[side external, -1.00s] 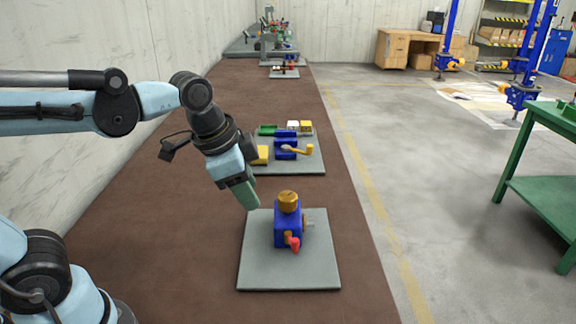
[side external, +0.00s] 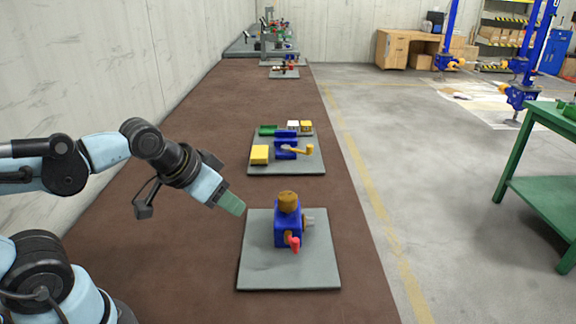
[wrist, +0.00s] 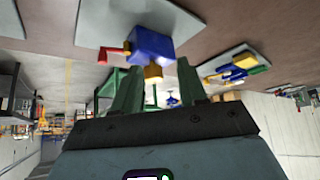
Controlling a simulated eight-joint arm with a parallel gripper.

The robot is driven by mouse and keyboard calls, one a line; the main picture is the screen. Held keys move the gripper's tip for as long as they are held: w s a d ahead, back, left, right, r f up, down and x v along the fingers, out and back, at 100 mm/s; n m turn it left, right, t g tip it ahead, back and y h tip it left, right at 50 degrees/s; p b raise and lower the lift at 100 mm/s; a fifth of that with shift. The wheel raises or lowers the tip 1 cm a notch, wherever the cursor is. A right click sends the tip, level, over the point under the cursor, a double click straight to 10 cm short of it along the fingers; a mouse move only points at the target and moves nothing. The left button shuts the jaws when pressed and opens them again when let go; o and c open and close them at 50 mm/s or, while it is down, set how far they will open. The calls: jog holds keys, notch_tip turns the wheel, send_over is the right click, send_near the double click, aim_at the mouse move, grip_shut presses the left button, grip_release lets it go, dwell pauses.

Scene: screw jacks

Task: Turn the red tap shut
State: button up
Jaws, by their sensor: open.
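The red tap (side external: 294,243) is a small red handle on the near face of a blue block (side external: 281,229). The block stands upright on a grey plate (side external: 260,272) and has a brass knob (side external: 288,201) on top. My gripper (side external: 238,208) is left of the block, above the plate's left edge, and touches nothing. In the wrist view its two green fingers (wrist: 158,72) are apart and empty. That view is upside down; the red tap (wrist: 108,53) shows left of the fingers, and the brass knob (wrist: 153,73) shows between them in the picture.
A second grey plate (side external: 300,164) farther back holds blue and yellow parts with a yellow crank (side external: 297,149). More plates lie farther along the brown bench (side external: 190,220). A wall (side external: 80,90) runs along the left. The bench between gripper and wall is clear.

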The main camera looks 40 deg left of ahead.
jog(key=m+g, duration=0.7)
jog(key=m, duration=0.8)
send_near(295, 239)
notch_tip(295, 239, down, 9)
jog(key=shift+f, duration=0.1)
grip_shut()
